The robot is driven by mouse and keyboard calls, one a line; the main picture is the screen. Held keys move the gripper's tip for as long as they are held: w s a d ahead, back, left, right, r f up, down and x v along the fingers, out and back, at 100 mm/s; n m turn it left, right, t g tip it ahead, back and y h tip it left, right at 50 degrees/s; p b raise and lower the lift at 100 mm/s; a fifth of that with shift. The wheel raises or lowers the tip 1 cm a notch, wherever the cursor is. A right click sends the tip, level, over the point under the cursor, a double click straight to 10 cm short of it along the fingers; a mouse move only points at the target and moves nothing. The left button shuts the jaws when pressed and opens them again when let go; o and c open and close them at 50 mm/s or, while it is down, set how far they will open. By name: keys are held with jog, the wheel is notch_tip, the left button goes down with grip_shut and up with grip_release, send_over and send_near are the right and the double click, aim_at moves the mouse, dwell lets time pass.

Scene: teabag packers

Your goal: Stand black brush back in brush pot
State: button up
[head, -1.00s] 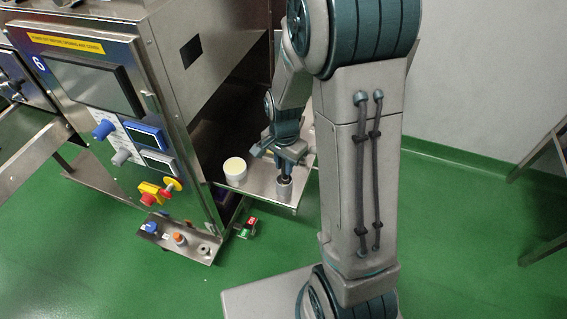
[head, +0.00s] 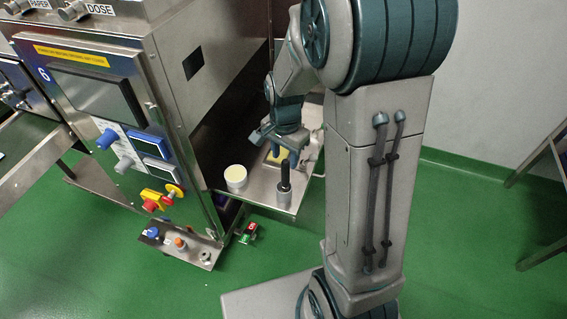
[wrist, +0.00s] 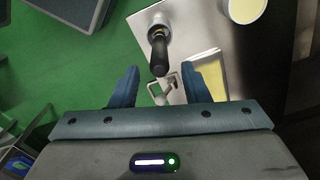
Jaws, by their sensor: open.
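The black brush (head: 285,175) stands upright in the small grey metal brush pot (head: 283,198) near the front corner of the steel shelf. In the wrist view the brush (wrist: 158,52) rises from the pot (wrist: 160,22) ahead of my fingertips. My gripper (head: 275,143) is open and empty, above and behind the brush. In the wrist view its two blue fingers (wrist: 158,80) are spread apart, with the brush handle's end near the gap between them. I cannot tell if they touch it.
A white tub with a pale yellow top (head: 236,178) stands left of the pot on the steel shelf (head: 262,192). A yellow-topped block (wrist: 203,72) and a small pale metal piece (wrist: 166,92) lie nearby. The steel machine (head: 135,110) stands close on the left.

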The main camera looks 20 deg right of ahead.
notch_tip(320, 180, up, 7)
jog(key=shift+f+p, duration=0.2)
jog(key=shift+p, duration=0.45)
jog(key=s+r+n, duration=0.2)
jog(key=s+n, duration=0.3)
jog(key=s, duration=0.2)
jog(key=s+r+n+t, duration=0.1)
jog(key=s+r+n, duration=0.2)
jog(key=s+n, duration=0.2)
jog(key=shift+s+r+n+t, duration=0.3)
jog(key=shift+s+n, duration=0.1)
jog(key=shift+s, duration=0.6)
jog(key=shift+a, duration=0.1)
notch_tip(320, 180, up, 20)
jog(key=t+p, duration=0.1)
jog(key=p, duration=1.7)
jog(key=shift+w+a+t, duration=0.3)
jog(key=shift+a, duration=0.1)
